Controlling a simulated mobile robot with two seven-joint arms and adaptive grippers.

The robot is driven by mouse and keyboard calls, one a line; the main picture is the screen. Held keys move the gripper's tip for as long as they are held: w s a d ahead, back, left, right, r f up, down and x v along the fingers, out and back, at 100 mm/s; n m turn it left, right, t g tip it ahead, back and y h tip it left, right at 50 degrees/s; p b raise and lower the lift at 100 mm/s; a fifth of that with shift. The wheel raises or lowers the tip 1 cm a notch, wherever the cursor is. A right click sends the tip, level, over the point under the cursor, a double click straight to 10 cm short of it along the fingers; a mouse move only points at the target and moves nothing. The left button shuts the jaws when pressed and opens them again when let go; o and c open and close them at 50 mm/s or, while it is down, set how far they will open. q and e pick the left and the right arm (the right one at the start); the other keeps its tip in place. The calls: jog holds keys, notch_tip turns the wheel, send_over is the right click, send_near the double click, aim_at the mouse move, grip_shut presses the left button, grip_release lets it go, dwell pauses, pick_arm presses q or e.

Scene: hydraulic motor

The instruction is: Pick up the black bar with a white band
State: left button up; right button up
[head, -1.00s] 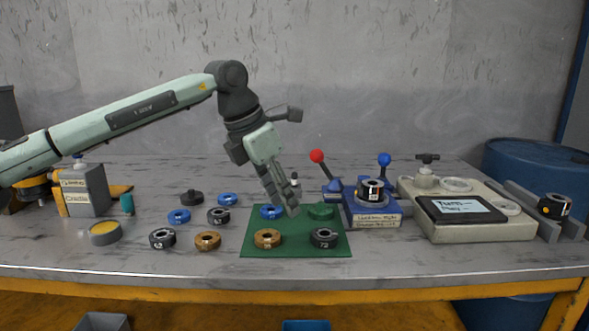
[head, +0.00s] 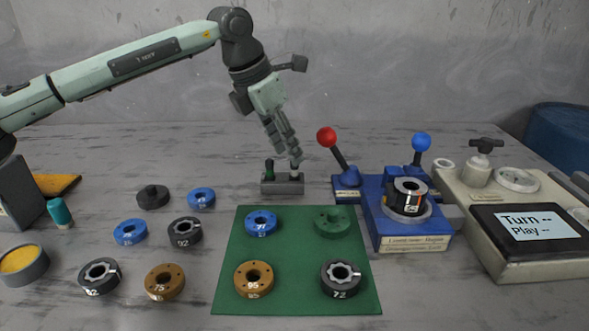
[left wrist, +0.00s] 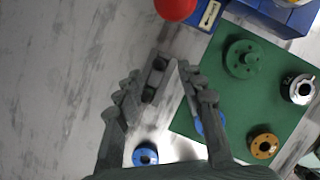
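A small grey holder (head: 283,187) stands on the table behind the green mat. A dark green-topped pin (head: 269,168) stands in its left side. A short piece with a white part (head: 294,172) stands in its right side; its upper end is hidden behind my fingers, so I cannot tell that it is the black bar. My left gripper (head: 289,158) is just above and in front of this piece, fingers pointing down. In the left wrist view the fingers of my left gripper (left wrist: 158,80) are apart, with the holder's dark and green parts between them. My right gripper is not in view.
The green mat (head: 300,293) bears several rings. More rings lie to its left. A blue fixture (head: 412,240) with red (head: 326,137) and blue (head: 421,142) lever knobs stands to the right, beside a device with a screen (head: 522,226). The table behind the holder is clear.

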aim_at(293, 168)
pick_arm(q)
jog(key=p+x, duration=0.1)
jog(key=x, duration=0.4)
jog(key=shift+w+f, duration=0.1)
jog(key=shift+f, duration=0.05)
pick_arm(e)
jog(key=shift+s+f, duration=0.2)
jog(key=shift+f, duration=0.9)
pick_arm(q)
jog(key=shift+c, duration=0.6)
grip_shut()
